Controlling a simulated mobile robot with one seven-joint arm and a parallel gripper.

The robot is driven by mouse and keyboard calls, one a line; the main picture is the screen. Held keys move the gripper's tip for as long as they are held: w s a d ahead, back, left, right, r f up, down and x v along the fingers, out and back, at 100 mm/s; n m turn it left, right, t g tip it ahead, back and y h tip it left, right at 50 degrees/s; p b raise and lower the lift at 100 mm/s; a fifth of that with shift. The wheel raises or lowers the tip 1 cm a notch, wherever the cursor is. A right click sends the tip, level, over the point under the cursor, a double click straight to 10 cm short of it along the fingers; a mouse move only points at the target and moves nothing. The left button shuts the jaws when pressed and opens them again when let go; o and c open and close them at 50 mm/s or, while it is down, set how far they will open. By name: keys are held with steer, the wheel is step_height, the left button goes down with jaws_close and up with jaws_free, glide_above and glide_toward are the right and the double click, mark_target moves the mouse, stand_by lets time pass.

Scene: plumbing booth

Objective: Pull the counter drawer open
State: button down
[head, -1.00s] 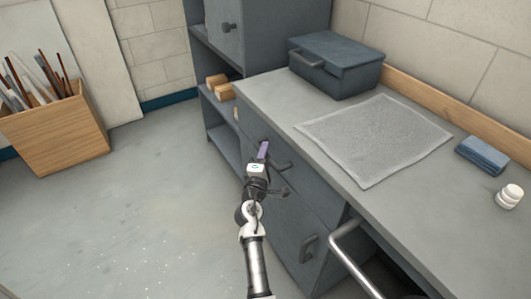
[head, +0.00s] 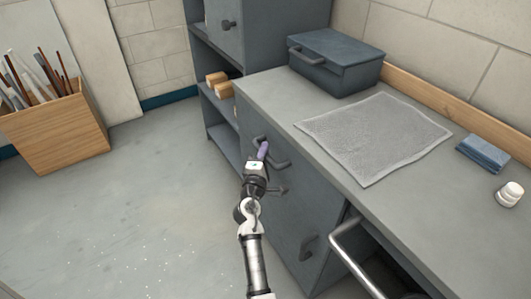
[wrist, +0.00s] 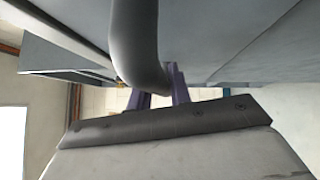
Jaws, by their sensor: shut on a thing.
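The counter drawer (head: 308,188) is the grey-blue front just under the worktop's edge. It looks flush with the cabinet, with no clear gap. Its dark bar handle (head: 281,164) is partly hidden by my gripper (head: 263,150), which meets it from the front left. In the wrist view the handle (wrist: 138,45) is a thick grey bar coming down to the purple fingers (wrist: 160,97). My gripper is shut on the handle, though the exact contact is partly hidden by the bar.
More handles show lower on the cabinet (head: 308,245). On the worktop (head: 270,93) are a blue-grey box (head: 340,68), a grey mat (head: 375,135), folded blue cloth (head: 484,153) and a white item (head: 509,194). A metal rail (head: 360,258) stands at lower right.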

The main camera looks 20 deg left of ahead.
steer(key=s+a+b, duration=0.5)
steer(key=s+a, duration=0.9)
steer(key=s, duration=0.4)
steer(key=shift+s+a, duration=0.3)
steer(key=shift+s, duration=0.1)
steer(key=c, duration=1.3)
jaws_free()
steer(key=s+d+f+b, duration=0.1)
steer(key=s+b, duration=0.1)
steer(key=s, duration=1.1)
steer(key=shift+s+d+f+b, duration=0.25)
steer(key=shift+d+f+b, duration=0.05)
steer(key=shift+d+f, duration=0.1)
